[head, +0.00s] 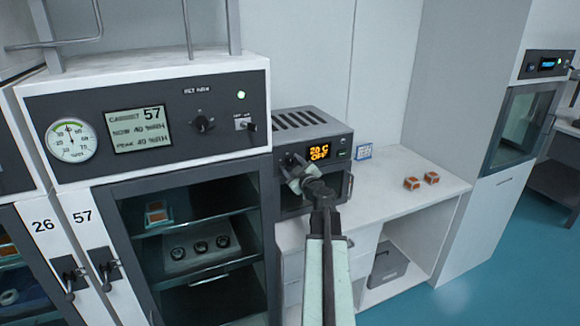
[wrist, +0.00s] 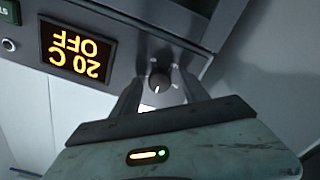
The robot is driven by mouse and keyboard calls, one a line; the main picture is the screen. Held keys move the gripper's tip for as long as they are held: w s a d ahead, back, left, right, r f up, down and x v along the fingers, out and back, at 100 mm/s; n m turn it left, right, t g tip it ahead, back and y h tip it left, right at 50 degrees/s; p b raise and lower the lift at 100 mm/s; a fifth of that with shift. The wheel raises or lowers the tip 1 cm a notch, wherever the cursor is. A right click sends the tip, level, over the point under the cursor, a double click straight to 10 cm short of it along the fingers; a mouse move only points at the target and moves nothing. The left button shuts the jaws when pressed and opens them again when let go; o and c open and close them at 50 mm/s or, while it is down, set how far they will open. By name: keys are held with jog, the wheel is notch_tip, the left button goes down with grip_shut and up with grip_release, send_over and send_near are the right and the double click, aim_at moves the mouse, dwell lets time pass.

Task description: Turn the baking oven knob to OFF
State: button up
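The baking oven (head: 313,125) is a grey box with a slotted top on the white bench. Its display (head: 319,152) reads 20 C OFF in orange; the same text shows upside down in the wrist view (wrist: 77,50). The dark round knob (wrist: 159,83) has a pale pointer mark and sits on the panel beside the display. My gripper (wrist: 160,76) is open, with one finger on each side of the knob and visible gaps to it. In the head view my gripper (head: 300,174) is at the oven front and largely hides the knob.
The dry cabinet (head: 150,115) labelled 57 stands close on the left, with its own knob and switch. Orange-topped pieces (head: 412,183) lie on the bench's right part. The bench between is clear.

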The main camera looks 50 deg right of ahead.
jog(key=v, duration=0.7)
jog(key=shift+s, duration=0.35)
jog(key=shift+a, duration=0.1)
